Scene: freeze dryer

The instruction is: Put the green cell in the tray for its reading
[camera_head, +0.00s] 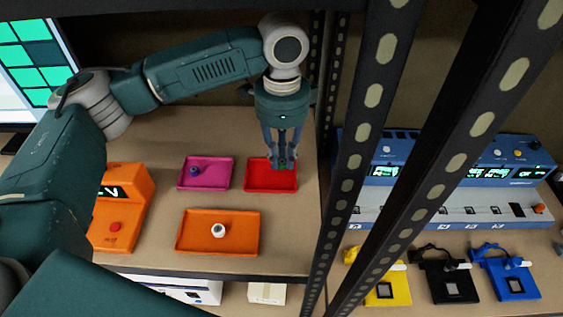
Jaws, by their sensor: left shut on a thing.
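My left gripper (284,160) points straight down over the red tray (260,184) on the shelf. It is shut on the green cell (285,165), of which only a little green shows between the fingertips. The cell is at or just above the tray floor; I cannot tell whether it touches. A magenta tray (215,180) to the left holds a small purple cell (194,171). An orange tray (245,237) nearer the front holds a white and grey cell (218,231). My right gripper is not in view.
An orange meter (128,210) with a green display and red button stands left of the trays. Dark perforated rack posts (350,170) rise close right of the red tray. Beyond them are a blue instrument bank (445,190) and yellow, black and blue holders (385,290). A screen (35,60) stands back left.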

